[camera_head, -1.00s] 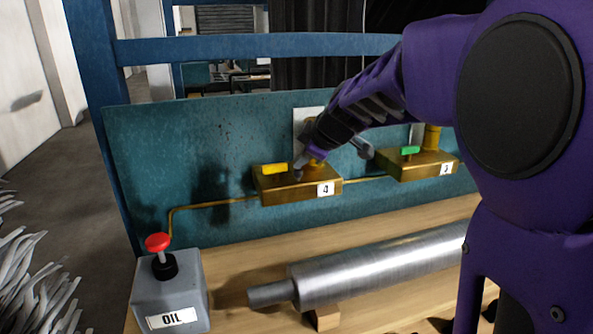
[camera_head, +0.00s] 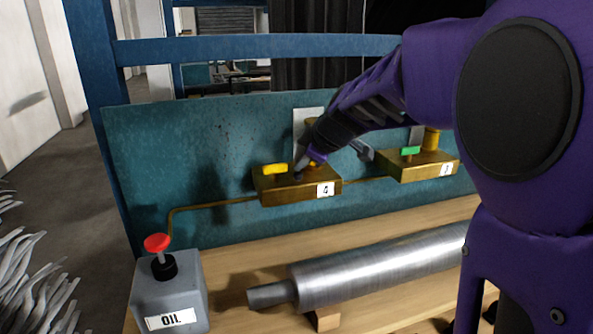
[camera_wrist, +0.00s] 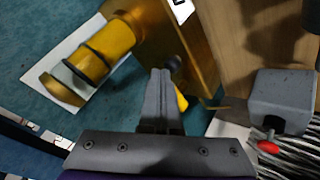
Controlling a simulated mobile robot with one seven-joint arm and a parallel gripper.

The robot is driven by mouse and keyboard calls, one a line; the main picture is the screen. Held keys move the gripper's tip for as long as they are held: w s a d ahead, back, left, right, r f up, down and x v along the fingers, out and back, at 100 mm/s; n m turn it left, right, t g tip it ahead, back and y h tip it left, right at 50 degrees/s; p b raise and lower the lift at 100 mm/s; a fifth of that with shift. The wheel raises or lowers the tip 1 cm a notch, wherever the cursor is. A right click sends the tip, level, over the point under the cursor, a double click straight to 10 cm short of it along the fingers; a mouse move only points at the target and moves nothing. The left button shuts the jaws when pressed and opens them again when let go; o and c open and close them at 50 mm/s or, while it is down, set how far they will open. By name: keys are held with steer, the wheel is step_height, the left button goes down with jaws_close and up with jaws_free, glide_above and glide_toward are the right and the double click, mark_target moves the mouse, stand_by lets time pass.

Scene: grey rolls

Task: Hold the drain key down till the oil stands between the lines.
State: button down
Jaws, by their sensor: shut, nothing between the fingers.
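Brass block 4 (camera_head: 300,190) is on the teal panel, with a yellow lever (camera_head: 274,169) on top. My gripper (camera_head: 299,174) is over this block, fingers shut and pointing down at its top. In the wrist view the shut fingertips (camera_wrist: 160,74) are at a small dark key (camera_wrist: 173,63) on the block; whether they press it I cannot tell. The sight glass (camera_wrist: 101,54) stands beside it as an amber cylinder with two dark rings. Amber fills the part between the rings; the exact oil level is unclear. In the head view my arm mostly hides the glass.
Block 3 (camera_head: 418,164) with a green lever (camera_head: 410,150) is to the right. A grey OIL box (camera_head: 170,290) with a red knob (camera_head: 156,242) is at front left. A metal roll (camera_head: 370,265) lies along the wooden bench.

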steer(key=shift+r+p, duration=0.35)
steer(key=shift+r, duration=0.5)
steer(key=shift+r+p, duration=1.35)
steer(key=shift+r, duration=1.2)
